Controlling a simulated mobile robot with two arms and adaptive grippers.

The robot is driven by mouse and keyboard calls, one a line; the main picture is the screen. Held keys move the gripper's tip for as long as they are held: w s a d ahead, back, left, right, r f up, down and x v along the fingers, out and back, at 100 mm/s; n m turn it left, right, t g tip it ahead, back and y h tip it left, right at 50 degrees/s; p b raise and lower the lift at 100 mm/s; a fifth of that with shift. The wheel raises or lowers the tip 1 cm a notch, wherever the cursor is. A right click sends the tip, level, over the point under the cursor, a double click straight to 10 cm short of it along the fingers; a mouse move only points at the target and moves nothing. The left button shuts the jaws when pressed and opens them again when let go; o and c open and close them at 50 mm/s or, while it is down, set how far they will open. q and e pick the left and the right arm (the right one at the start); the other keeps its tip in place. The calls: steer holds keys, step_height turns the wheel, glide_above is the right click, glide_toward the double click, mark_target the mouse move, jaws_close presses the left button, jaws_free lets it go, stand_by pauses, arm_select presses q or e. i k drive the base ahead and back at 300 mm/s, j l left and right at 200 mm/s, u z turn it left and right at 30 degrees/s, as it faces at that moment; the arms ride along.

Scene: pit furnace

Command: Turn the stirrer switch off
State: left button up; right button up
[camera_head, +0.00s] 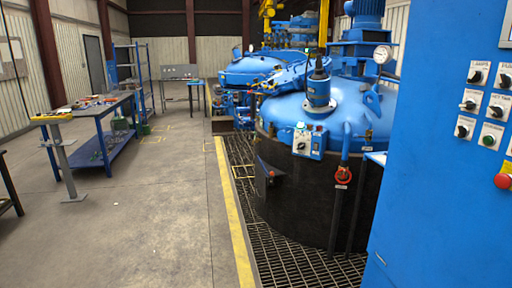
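A blue control cabinet (430,190) fills the right side of the head view. Its upper face carries several black rotary switches on white plates, among them an upper left switch (478,74), a middle left switch (469,102) and a lower left switch (463,129). An upper right switch (505,79) is partly cut by the picture's edge. The labels are too small to read surely, so I cannot tell which one is the stirrer switch or its setting. Neither of my grippers is in view.
A red emergency button (503,181) and a green button (489,140) sit on the cabinet. A blue-lidded furnace (330,185) stands left of it on floor grating (300,258). A blue workbench (110,140) stands far left. The concrete floor (150,220) between is clear.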

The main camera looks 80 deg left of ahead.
mark_target(301, 146)
steer(key=j+u, duration=0.15)
steer(key=u, duration=0.3)
steer(key=j+u, duration=0.1)
steer(key=u, duration=0.3)
steer(key=j+u, duration=0.1)
steer(key=u, duration=0.35)
steer(key=i+j+u, duration=0.1)
steer(key=u, duration=0.35)
steer(key=j+u, duration=0.1)
steer(key=u, duration=0.35)
steer(key=i+j, duration=0.35)
steer(key=i, duration=0.15)
steer(key=i+j, duration=0.35)
steer(key=i+u, duration=0.05)
steer(key=i, duration=0.05)
